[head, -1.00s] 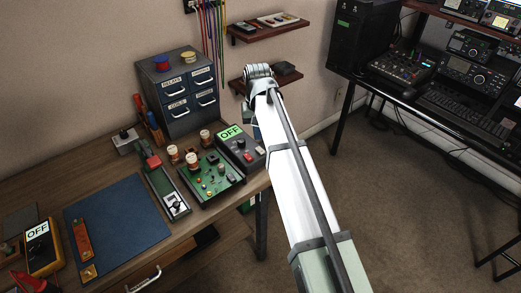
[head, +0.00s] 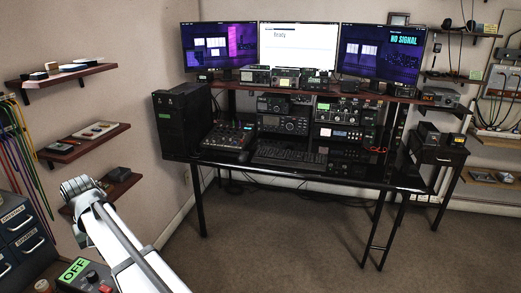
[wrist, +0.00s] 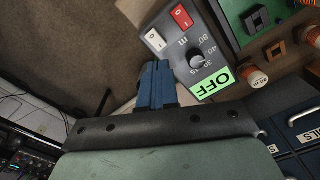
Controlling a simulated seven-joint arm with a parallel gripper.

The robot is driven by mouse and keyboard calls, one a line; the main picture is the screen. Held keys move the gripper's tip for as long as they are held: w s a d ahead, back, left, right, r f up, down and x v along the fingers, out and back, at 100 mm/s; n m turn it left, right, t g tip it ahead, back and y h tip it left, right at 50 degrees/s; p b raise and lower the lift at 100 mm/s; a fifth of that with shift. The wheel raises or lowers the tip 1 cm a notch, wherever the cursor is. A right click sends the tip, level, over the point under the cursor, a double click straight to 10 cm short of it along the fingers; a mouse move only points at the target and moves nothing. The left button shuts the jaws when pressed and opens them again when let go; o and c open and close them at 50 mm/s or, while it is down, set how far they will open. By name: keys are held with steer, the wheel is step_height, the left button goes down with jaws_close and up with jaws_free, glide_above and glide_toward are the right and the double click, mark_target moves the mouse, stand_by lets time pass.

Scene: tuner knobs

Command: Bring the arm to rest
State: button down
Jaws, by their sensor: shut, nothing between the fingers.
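My arm shows at the lower left of the head view, a white link running up to a grey joint near the wall shelves. My gripper is hidden in the head view. In the wrist view my gripper (wrist: 157,80) has its blue fingers together and empty. Beyond the fingertips in that view is a grey control box (wrist: 185,40) with a knob, a red and a white switch, and a green OFF label. The gripper appears apart from it, though the gap is hard to judge. The same box (head: 85,279) is partly cut off at the head view's bottom edge.
A black desk (head: 300,172) with radios, a keyboard and three monitors stands across the room. Wall shelves (head: 85,142) are close beside my arm. A blue drawer cabinet (head: 22,235) is at the left edge. The floor between is clear.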

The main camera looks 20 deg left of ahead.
steer(key=w+d+f+m+g+h, duration=0.1)
steer(key=w+d+f, duration=0.4)
steer(key=d+f, duration=0.4)
steer(key=w+d+f+m, duration=0.2)
steer(key=w+d+f, duration=0.3)
steer(key=d+f, duration=0.45)
steer(key=w+d+f+m+g+h, duration=0.1)
steer(key=w+d+f, duration=0.4)
steer(key=d+f, duration=0.4)
steer(key=d+f+m, duration=0.2)
steer(key=d+f, duration=0.8)
steer(key=d, duration=0.4)
steer(key=s+d+f+m+g, duration=0.1)
steer(key=s+d+f, duration=0.4)
steer(key=d, duration=0.4)
steer(key=s+d+f+m+g, duration=0.2)
steer(key=s+d+f, duration=0.25)
steer(key=d, duration=0.45)
steer(key=s+d+f+m+g+y, duration=0.1)
steer(key=s+d+f, duration=0.2)
steer(key=s+d, duration=0.3)
steer(key=s+d+f+m+y, duration=0.1)
steer(key=s+d+f+m, duration=0.1)
steer(key=s+d, duration=0.5)
steer(key=s, duration=0.5)
steer(key=shift+s+f+g, duration=0.35)
steer(key=shift+f+g, duration=0.05)
